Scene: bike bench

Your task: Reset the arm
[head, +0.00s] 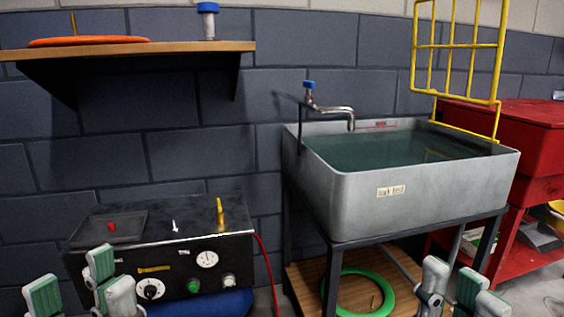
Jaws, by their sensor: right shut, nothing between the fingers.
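My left gripper (76,284) is at the lower left, in front of the black control box. Its pale grey fingers with green ribbed pads stand apart, with nothing seen between them. My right gripper (456,290) is at the lower right, in front of the sink's stand. Its fingers are closer together and hold nothing. Only the finger ends of both grippers show; the rest of both arms is below the picture.
A black box (185,220) with dials stands at lower left. A grey water-filled sink (430,200) stands on a frame above a green ring (388,293). A wooden shelf (190,47) juts from the wall. A yellow rack (457,45) and red cabinet (535,135) are at right.

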